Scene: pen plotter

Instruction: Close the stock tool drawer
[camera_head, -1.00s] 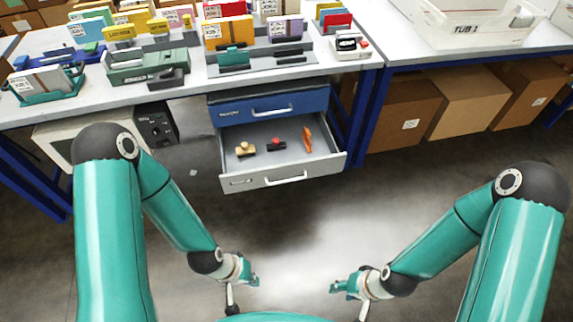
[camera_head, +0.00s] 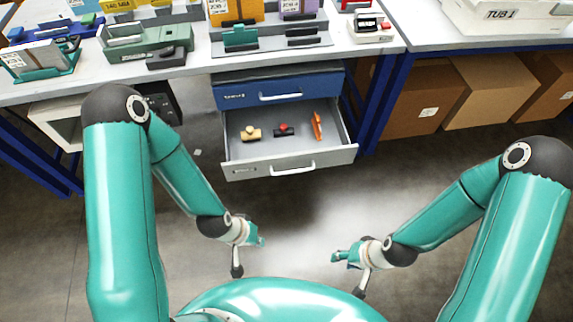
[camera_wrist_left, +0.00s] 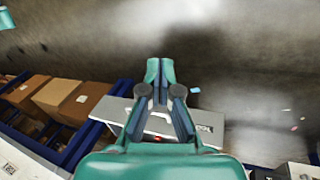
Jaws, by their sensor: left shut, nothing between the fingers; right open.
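The grey lower drawer (camera_head: 246,172) is pulled open under the workbench, with a pale handle (camera_head: 293,168) on its front. Inside lie a yellow-tan item with a knob (camera_head: 251,133), a black item with a red knob (camera_head: 284,130) and an orange tool (camera_head: 317,125). The blue drawer (camera_head: 240,96) above is shut. My left gripper (camera_head: 259,240) is shut and empty, below and in front of the drawer. In the left wrist view its fingers (camera_wrist_left: 160,68) meet, with the drawer front (camera_wrist_left: 204,128) partly behind them. My right gripper (camera_head: 338,256) is open and empty, lower right of the drawer.
The workbench top (camera_head: 200,62) holds card racks, a green tray (camera_head: 135,42) and a small device (camera_head: 369,26). Cardboard boxes (camera_head: 418,95) stand under the right bench. A blue bench leg (camera_head: 385,105) is right of the drawer. The floor in front is clear.

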